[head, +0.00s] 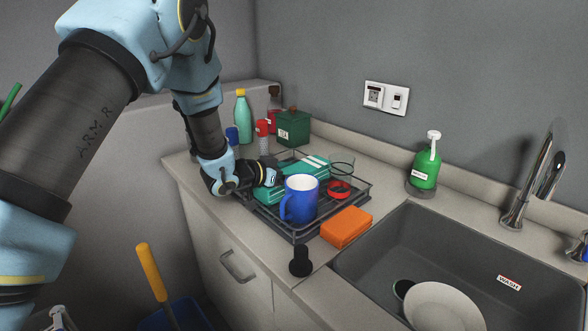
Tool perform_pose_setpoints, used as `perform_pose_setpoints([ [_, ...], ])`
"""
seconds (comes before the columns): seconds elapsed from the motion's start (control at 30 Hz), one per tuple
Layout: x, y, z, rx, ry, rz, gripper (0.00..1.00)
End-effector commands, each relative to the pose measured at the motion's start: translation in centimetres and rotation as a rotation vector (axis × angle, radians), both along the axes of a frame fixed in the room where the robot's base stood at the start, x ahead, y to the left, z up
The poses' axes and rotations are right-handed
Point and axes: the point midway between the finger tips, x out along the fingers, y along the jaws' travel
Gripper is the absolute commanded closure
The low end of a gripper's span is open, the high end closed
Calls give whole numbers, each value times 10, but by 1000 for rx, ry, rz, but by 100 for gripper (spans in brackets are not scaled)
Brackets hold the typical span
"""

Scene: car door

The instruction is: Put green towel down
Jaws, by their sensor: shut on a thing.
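The green towel (299,173), folded and teal with white stripes at its far right end, lies at the back left of the black wire dish rack (262,222) on the counter. My gripper (273,172) reaches in from the left and is shut on the towel's left end. The fingertips are partly hidden against the towel. The towel looks low in the rack, but I cannot tell whether it rests fully on the wires. A blue mug (299,201) stands in front of it and hides part of it.
A red ring-shaped item (339,188) sits in the rack. An orange sponge (346,227) and a black stopper (300,261) lie in front. Bottles and a green box (293,128) stand behind. The sink (440,255), holding a white plate (440,308), is right.

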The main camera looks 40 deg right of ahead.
Motion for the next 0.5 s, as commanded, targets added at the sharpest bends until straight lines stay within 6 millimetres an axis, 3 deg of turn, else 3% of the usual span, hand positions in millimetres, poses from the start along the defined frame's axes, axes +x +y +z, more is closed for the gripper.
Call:
perform_pose_setpoints([
  [0.4,1,0,-6,-2,0,0,75],
  [0.43,0,0,-5,-1,0,0,8],
  [0.5,0,0,-5,-1,0,0,0],
])
